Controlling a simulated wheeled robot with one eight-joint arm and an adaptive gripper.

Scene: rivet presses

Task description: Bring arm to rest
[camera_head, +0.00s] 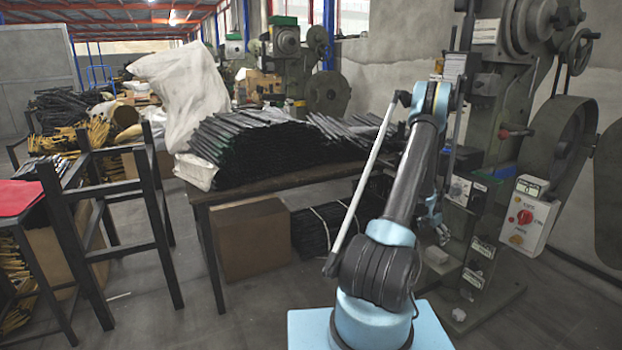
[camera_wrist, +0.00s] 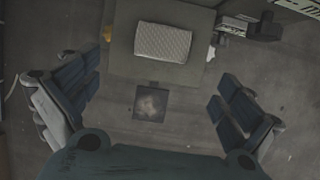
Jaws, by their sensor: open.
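My arm rises from its light blue base in the head view, bends at the top and hangs down on the far side. My gripper (camera_head: 437,228) is partly hidden behind the arm there, in front of the rivet press (camera_head: 490,140). In the wrist view my gripper (camera_wrist: 158,98) is open, its two dark fingers wide apart with nothing between them touching either one. Below it are a pale patterned block (camera_wrist: 163,43) on a grey plate (camera_wrist: 120,65) and a dark square with a light patch (camera_wrist: 150,103).
A table (camera_head: 290,182) piled with dark metal strips (camera_head: 255,150) stands left of my arm, with a cardboard box (camera_head: 251,240) beneath. A dark metal frame stool (camera_head: 160,215) is farther left. A control box (camera_head: 530,217) hangs on the right. Floor is open between stool and base.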

